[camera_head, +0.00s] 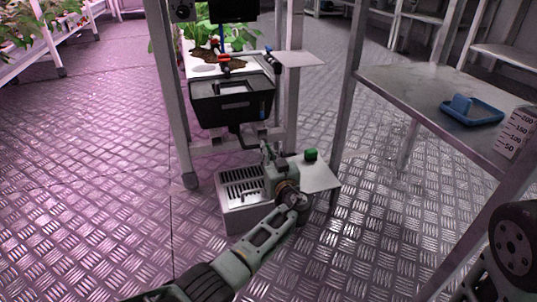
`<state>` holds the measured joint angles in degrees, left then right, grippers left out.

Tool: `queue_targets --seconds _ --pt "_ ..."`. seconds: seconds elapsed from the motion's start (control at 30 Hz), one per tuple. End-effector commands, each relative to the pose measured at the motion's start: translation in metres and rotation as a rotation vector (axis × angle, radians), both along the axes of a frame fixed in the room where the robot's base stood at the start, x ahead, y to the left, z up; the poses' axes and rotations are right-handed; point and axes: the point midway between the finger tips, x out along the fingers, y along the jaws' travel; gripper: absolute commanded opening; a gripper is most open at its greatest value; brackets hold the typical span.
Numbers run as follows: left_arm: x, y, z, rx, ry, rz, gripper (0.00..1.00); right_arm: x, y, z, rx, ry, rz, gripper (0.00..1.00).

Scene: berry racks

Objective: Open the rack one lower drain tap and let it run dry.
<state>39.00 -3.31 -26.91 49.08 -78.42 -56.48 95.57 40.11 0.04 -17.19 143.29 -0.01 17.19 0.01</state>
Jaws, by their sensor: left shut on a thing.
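The rack (168,95) stands at centre with a black tank (232,103) low in its frame. A dark drain pipe (236,134) comes down from the tank's underside and runs right to my left gripper (267,153). The left gripper is shut at the end of this pipe, where the lower drain tap sits. Its fingers and wrist hide most of the tap, so I cannot tell how far the handle is turned. I see no running water. Of my right arm only a dark joint shows at the right edge; its gripper is out of view.
A grey slotted drain box (239,213) stands on the floor below the tap. A small plate (318,178) with a green knob (310,155) is just right of my wrist. A metal table (425,88) with a blue tray (471,118) stands at right. The left floor is clear.

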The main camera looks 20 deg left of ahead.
Motion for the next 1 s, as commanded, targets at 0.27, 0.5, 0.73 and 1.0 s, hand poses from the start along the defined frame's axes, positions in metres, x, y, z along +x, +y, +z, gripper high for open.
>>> queue_targets --seconds 0.27,0.5,0.73,1.0 --pt "0.0 0.001 -0.001 -0.004 0.001 0.001 0.0 0.0 0.0 0.0 0.0 0.0 0.0 0.4" --pt "0.0 0.0 -0.001 -0.002 0.0 0.0 0.3 0.0 0.0 0.0 0.001 0.0 0.0 0.4" --pt "0.0 0.0 0.0 -0.001 0.0 0.0 0.3 0.001 0.0 0.0 0.002 0.002 0.001 0.4" --pt "0.0 0.0 0.026 -0.005 -0.006 0.0 0.3 0.001 0.0 0.0 0.002 0.003 0.002 0.4"
